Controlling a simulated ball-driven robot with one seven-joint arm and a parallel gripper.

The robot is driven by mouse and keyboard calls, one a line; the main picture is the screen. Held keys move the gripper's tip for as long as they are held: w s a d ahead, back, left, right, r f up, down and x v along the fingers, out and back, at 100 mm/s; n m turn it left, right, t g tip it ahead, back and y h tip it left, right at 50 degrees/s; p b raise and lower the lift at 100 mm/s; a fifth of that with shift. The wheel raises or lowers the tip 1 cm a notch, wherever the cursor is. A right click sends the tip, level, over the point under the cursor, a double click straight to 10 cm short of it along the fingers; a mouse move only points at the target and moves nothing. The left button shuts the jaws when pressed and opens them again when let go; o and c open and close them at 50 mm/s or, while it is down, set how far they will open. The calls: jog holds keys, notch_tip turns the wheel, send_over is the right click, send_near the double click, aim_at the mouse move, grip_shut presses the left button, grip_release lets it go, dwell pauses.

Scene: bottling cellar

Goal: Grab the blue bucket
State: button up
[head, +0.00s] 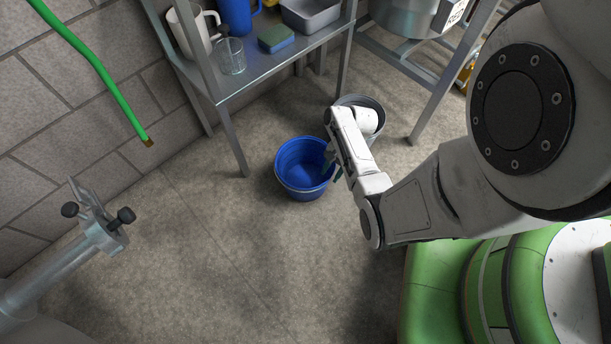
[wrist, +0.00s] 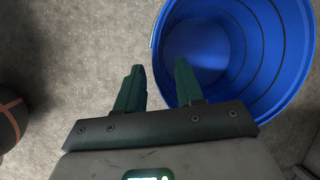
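The blue bucket (head: 290,172) stands upright on the floor, open at the top and apparently empty. In the wrist view the bucket (wrist: 277,50) fills the upper right. My gripper (head: 333,170) is at the bucket's right side in the head view, partly hidden by my arm. In the wrist view my gripper (wrist: 159,65) has its two dark green fingers apart. The right finger overlaps the bucket's inside and the left finger lies outside it, with the near rim between them. I cannot tell how deep the fingers reach. Nothing is held.
A grey bucket (head: 374,104) stands close behind my wrist. A metal shelf (head: 270,70) holds jugs, a glass beaker (head: 231,56), a sponge (head: 276,39) and a metal pan (head: 310,14). A metal pipe with valve (head: 70,262) is at left. Floor in front is clear.

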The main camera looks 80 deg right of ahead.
aim_at(323, 188)
jog(key=b+x, duration=0.3)
jog(key=x, duration=0.2)
jog(key=shift+d+b, duration=0.2)
jog(key=shift+b, duration=0.1)
jog(key=shift+c, duration=0.3)
grip_shut()
jog(key=shift+s+a, duration=0.1)
dwell(0.7)
